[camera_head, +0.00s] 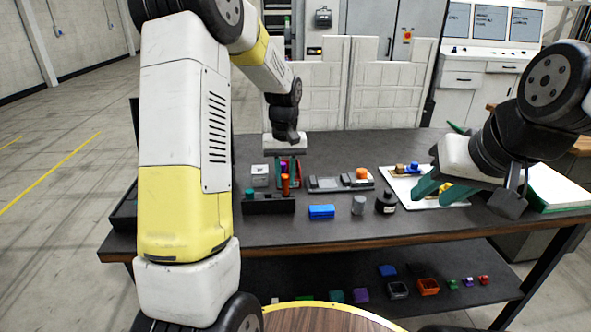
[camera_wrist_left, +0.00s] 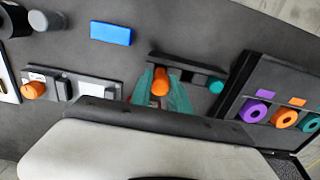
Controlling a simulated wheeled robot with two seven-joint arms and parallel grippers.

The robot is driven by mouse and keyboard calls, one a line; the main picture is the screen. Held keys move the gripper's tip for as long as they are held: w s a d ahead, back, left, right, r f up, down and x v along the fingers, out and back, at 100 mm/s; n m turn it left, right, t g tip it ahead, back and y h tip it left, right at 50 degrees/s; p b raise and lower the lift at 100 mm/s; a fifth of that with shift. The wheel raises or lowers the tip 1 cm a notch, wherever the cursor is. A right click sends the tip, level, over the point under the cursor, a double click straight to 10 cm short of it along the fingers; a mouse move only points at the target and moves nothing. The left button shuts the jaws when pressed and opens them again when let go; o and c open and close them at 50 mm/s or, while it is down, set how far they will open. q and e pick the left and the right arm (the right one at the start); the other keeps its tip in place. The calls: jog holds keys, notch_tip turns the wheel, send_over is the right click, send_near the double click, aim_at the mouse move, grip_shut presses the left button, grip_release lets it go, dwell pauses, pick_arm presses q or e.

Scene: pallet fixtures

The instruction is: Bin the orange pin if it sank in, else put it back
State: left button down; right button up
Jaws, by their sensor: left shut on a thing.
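My left gripper (camera_head: 286,182) is shut on the orange pin (camera_head: 285,187), above the right part of a low black rack (camera_head: 268,206). In the left wrist view the orange pin (camera_wrist_left: 160,83) is between the teal fingertips (camera_wrist_left: 161,92), at the black rack (camera_wrist_left: 188,65). Whether the pin's lower end is in a hole or just above it, I cannot tell. A teal pin (camera_head: 249,192) stands in the rack's left part. A dark tray (camera_wrist_left: 236,82) with purple (camera_wrist_left: 252,111), orange and teal round containers shows in the left wrist view. My right gripper (camera_head: 432,186) is open and empty.
A blue block (camera_head: 321,212), a grey cylinder (camera_head: 358,205) and a black round piece (camera_head: 386,203) are to the rack's right. Behind them is a grey fixture (camera_head: 328,184) with an orange knob (camera_head: 362,173). A white board (camera_head: 405,187) with small parts lies under my right gripper.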

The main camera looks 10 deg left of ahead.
pick_arm(q)
jog(key=shift+f, duration=0.8)
jog(key=c, duration=1.2)
grip_release()
jog(key=shift+o, duration=0.2)
jog(key=o, duration=0.4)
jog(key=shift+r, duration=0.1)
jog(key=shift+r, duration=4.45)
